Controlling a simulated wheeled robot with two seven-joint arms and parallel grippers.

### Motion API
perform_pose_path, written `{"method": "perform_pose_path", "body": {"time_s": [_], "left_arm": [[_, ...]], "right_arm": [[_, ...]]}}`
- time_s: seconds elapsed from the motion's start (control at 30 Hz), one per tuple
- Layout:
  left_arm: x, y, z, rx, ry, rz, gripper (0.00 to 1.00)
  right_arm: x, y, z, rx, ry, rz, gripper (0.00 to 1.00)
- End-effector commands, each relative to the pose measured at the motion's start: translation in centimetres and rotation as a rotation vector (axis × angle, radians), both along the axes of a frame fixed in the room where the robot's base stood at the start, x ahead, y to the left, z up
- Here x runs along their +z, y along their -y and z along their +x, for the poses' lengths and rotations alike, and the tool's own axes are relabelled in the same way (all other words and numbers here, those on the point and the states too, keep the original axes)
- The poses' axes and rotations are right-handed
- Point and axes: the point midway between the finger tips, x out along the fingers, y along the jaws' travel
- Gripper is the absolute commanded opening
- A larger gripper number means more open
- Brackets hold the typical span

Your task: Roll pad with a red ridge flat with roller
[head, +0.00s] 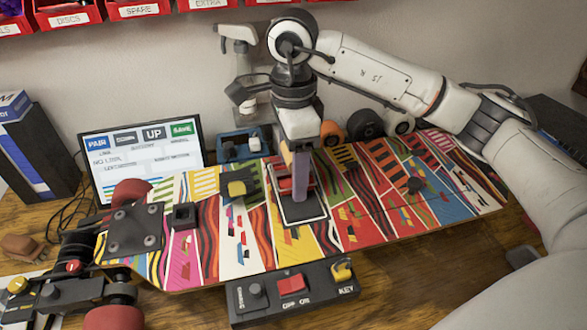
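The colourful board (225,262) lies across the wooden table. A pad with a red ridge (284,184) sits near its middle, partly hidden behind a lilac upright bar (301,172). My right gripper (300,138) points down above this spot, at the bar's top. The bar appears to be the roller's handle; a pale thin frame with a dark lower part (303,219) shows around its foot. Whether the roller touches the pad is unclear. The bar hides the fingertips' inner faces, but they look closed around it. My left gripper is not in view.
A pad with a yellow ridge (237,188) and a black square block (184,215) lie left on the board. A switch box (293,290) stands in front. A screen (140,155), a spray bottle (240,62) and wheels (365,124) stand behind.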

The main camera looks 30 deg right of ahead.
Motion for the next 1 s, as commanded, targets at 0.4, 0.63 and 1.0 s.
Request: {"method": "perform_pose_path", "body": {"time_s": [0.4, 0.63, 1.0], "left_arm": [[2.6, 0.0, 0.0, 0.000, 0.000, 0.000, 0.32], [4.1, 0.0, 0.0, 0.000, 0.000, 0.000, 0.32], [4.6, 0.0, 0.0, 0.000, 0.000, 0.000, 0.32]], "right_arm": [[3.9, 0.0, 0.0, 0.000, 0.001, 0.001, 0.42], [6.2, 0.0, 0.0, -0.001, 0.002, 0.000, 0.42], [7.0, 0.0, 0.0, -0.001, 0.001, 0.001, 0.42]]}}
